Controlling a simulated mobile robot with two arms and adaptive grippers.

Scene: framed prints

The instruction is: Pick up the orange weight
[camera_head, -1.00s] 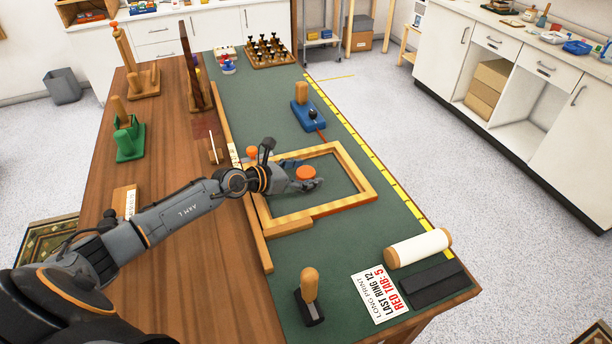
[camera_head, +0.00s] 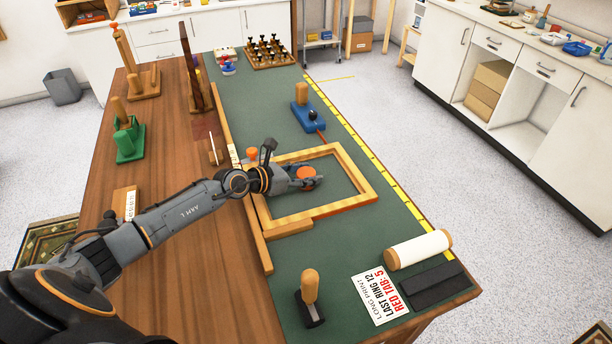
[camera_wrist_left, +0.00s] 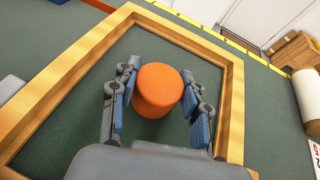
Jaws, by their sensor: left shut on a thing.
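The orange weight (camera_head: 306,173) is a short round cylinder inside the wooden frame (camera_head: 362,179) on the green mat (camera_head: 345,240). In the left wrist view the weight (camera_wrist_left: 158,88) sits between the two fingers of my left gripper (camera_wrist_left: 155,100). That gripper (camera_head: 305,178) is shut on the weight, with one finger on each side. I cannot tell whether the weight still touches the mat. A second orange-topped piece (camera_head: 252,154) shows behind my wrist, partly hidden. My right gripper is not in view.
A blue tool with a wooden handle (camera_head: 308,114) stands beyond the frame. Wooden strips lie along the frame's left.

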